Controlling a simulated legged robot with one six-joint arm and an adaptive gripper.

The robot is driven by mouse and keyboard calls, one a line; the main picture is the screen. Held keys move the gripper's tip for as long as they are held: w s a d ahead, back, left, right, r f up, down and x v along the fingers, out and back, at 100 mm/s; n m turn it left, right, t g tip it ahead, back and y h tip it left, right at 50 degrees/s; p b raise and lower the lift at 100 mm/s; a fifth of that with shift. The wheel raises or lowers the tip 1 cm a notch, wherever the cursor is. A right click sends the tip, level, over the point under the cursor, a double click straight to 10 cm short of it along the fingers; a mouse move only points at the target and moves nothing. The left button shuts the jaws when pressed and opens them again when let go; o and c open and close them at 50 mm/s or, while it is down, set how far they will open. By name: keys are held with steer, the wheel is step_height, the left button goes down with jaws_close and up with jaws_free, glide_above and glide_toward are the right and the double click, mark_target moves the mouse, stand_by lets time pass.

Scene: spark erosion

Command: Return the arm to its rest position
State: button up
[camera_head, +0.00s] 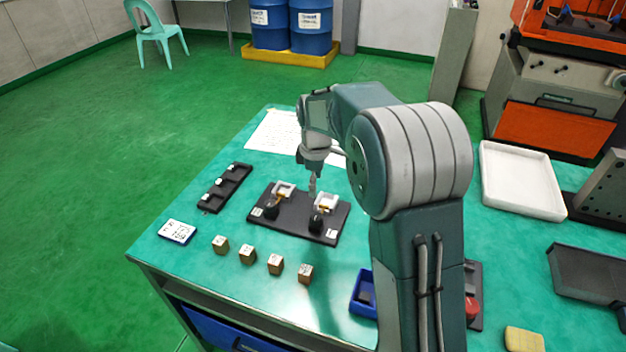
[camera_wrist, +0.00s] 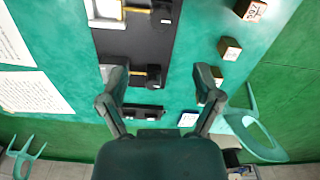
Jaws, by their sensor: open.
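My arm reaches out over the green worktable (camera_head: 200,255) in the head view. My gripper (camera_head: 312,186) points down above the black fixture plate (camera_head: 283,222). In the wrist view, my gripper (camera_wrist: 160,82) has its two fingers spread apart with nothing between them. The black plate (camera_wrist: 134,48) lies below and between the fingers, with white blocks and dark knobs on it. My arm's links cover part of the table's right half in the head view.
Several small brown blocks (camera_head: 275,264) stand in a row along the front edge. A black slotted tray (camera_head: 225,188) and a small white-faced device (camera_head: 177,232) lie left. A blue bin (camera_head: 364,293) sits beside my arm. A white tray (camera_head: 521,180) lies right. Paper (camera_head: 274,133) lies behind.

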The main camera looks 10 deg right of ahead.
steer(key=s+r+m+t, duration=0.2)
steer(key=s+r+m, duration=0.4)
steer(key=s, duration=0.5)
steer(key=s+r+m+t, duration=0.2)
steer(key=s+r+m, duration=0.1)
steer(key=s+r, duration=0.55)
steer(key=s+f+m+t, duration=0.1)
steer(key=s+m, duration=0.3)
steer(key=s, duration=0.7)
steer(key=shift+d+f+t, duration=0.25)
steer(key=shift+f+t, duration=0.05)
steer(key=shift+f, duration=0.6)
